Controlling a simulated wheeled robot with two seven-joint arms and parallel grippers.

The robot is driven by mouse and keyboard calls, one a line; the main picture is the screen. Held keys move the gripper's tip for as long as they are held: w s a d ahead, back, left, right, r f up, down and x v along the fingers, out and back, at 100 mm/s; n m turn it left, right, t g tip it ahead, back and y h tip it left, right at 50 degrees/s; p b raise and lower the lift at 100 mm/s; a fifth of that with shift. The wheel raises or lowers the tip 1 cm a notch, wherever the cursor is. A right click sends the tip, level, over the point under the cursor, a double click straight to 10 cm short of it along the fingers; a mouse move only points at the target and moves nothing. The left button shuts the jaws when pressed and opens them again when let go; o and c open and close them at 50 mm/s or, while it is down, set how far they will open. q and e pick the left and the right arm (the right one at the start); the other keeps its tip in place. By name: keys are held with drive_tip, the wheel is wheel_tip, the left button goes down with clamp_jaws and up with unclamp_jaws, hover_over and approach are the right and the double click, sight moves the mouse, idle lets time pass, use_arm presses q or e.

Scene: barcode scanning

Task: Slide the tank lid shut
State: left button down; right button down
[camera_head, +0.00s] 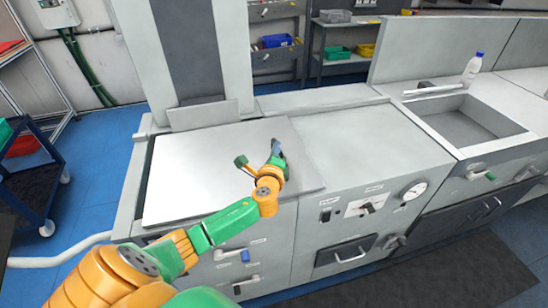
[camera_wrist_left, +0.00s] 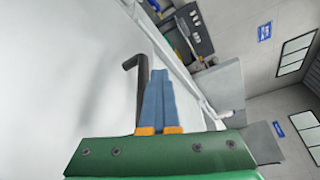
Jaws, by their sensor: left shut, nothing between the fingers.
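The tank lid (camera_head: 200,170) is a flat pale metal sheet on top of the left machine in the head view. A narrow dark gap shows along its left edge, and its right edge overlaps the neighbouring top. In the left wrist view, the lid (camera_wrist_left: 70,70) fills the left side. A dark L-shaped handle (camera_wrist_left: 141,90) stands up from it. My left gripper (camera_head: 277,150) is over the lid's right part. Its blue-grey fingers (camera_wrist_left: 162,80) are shut and empty, just right of the handle; I cannot tell whether they touch it. My right gripper is not in view.
A sink basin (camera_head: 470,122) and a white bottle with a blue cap (camera_head: 472,70) are at the right. A control panel (camera_head: 365,203) is on the front. A blue cart (camera_head: 40,165) stands at the left. The counter top (camera_head: 365,145) right of the lid is clear.

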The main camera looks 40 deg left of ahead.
use_arm(q)
drive_tip(key=shift+d, duration=0.1)
idle(0.3)
drive_tip(key=c, duration=0.8)
unclamp_jaws()
drive_tip(key=shift+w, duration=0.1)
drive_tip(key=shift+o, duration=0.2)
drive_tip(key=r+v, duration=0.1)
drive_tip(key=v, duration=0.7)
drive_tip(key=shift+r+n, duration=0.3)
drive_tip(key=shift+w+f, duration=0.1)
